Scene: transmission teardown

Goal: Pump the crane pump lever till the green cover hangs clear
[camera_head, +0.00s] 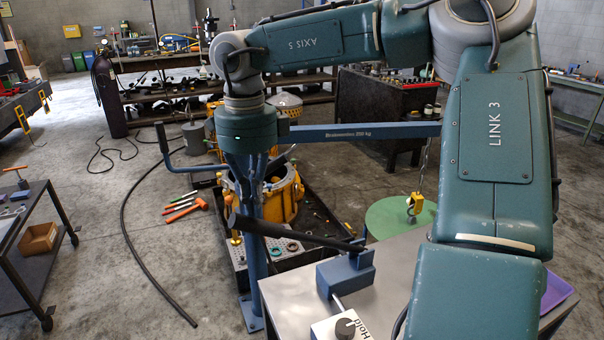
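The pump lever (300,234) is a long dark bar. It runs left and slightly up from a blue pump block (345,273) at the metal table's edge. My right gripper (236,207) points down over the lever's left end; its fingertips are small and dark there, so I cannot tell whether they close on it. The crane's blue boom (365,131) extends right, with a chain and yellow hook (412,205) below it. The round green cover (388,217) lies level at the hook, partly behind the table; its clearance underneath is hidden. My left gripper is out of view.
A yellow housing (284,198) stands in a dark tray behind the lever. The crane post (252,285) rises from the floor beside the table. A knob box marked Hold (342,328) sits at front.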

